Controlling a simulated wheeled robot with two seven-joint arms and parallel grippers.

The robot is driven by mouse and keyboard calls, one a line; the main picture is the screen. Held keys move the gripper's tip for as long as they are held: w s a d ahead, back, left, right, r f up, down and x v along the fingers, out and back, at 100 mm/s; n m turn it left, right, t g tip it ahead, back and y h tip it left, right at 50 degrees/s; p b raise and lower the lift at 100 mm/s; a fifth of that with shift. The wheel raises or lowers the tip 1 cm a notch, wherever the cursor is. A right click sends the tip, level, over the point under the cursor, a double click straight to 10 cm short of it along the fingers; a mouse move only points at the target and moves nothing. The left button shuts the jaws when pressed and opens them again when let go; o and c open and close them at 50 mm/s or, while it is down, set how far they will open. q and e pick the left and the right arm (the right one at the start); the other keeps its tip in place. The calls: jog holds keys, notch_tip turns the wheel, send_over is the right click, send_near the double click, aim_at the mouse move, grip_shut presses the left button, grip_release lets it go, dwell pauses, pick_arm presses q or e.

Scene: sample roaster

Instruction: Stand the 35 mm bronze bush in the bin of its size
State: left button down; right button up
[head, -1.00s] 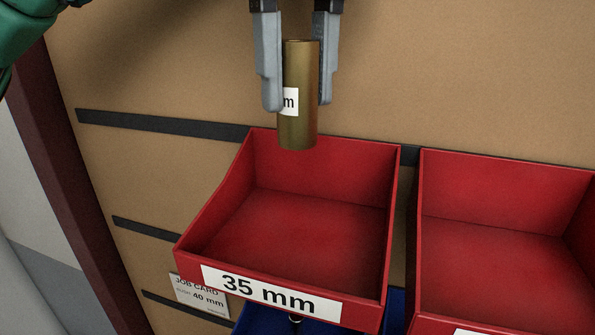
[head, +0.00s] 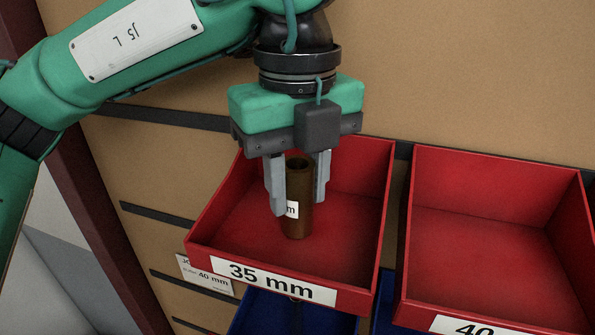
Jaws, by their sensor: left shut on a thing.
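The bronze bush (head: 299,194) is an upright brown tube with an open top and a white label, of which only an "m" shows. My left gripper (head: 298,195) is shut on its sides from above. The bush is inside the red bin labelled "35 mm" (head: 220,262), over the middle of its floor. Its lower end looks at or close to the floor; I cannot tell whether it touches. My right gripper is not in view.
A second red bin (head: 480,225) stands to the right, its label partly cut off at "40". Blue bins (head: 290,318) are below. A job card (head: 205,275) reading "40 mm" hangs at the lower left. The tan back panel (head: 450,70) has dark rails.

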pick_arm(q)
jog(key=shift+s+f+b, duration=0.15)
jog(key=shift+f+b, duration=0.05)
jog(key=shift+b, duration=0.1)
jog(key=c, duration=1)
grip_release()
jog(key=shift+c, duration=0.2)
jog(key=shift+r, duration=0.15)
jog(key=shift+r+p, duration=0.25)
jog(key=shift+p, duration=0.2)
notch_tip(320, 180, up, 6)
jog(key=b, duration=0.3)
jog(key=shift+f, duration=0.25)
notch_tip(320, 180, up, 4)
jog(key=shift+r, duration=0.2)
jog(key=shift+r+b, duration=0.3)
jog(key=shift+r, duration=0.6)
